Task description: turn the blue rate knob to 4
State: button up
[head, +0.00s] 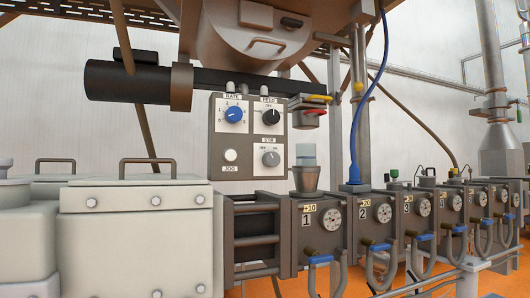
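The blue rate knob (234,114) sits on a white dial plate at the upper left of a grey control panel (247,166), under the label RATE. A light pointer line crosses its face, tilted slightly from level. The dial's numbers are too small to read surely, so I cannot tell which one the knob is set to. Nothing covers the knob. My gripper is not in view.
The panel also has a black FEED knob (270,116), a grey knob (271,158) and a white JOG button (231,155). A dark horizontal cylinder (125,82) is left of it. A feed cup (306,178) and numbered barrel blocks (322,222) stand lower right.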

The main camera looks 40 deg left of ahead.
aim_at(234, 114)
jog(key=u, duration=1.7)
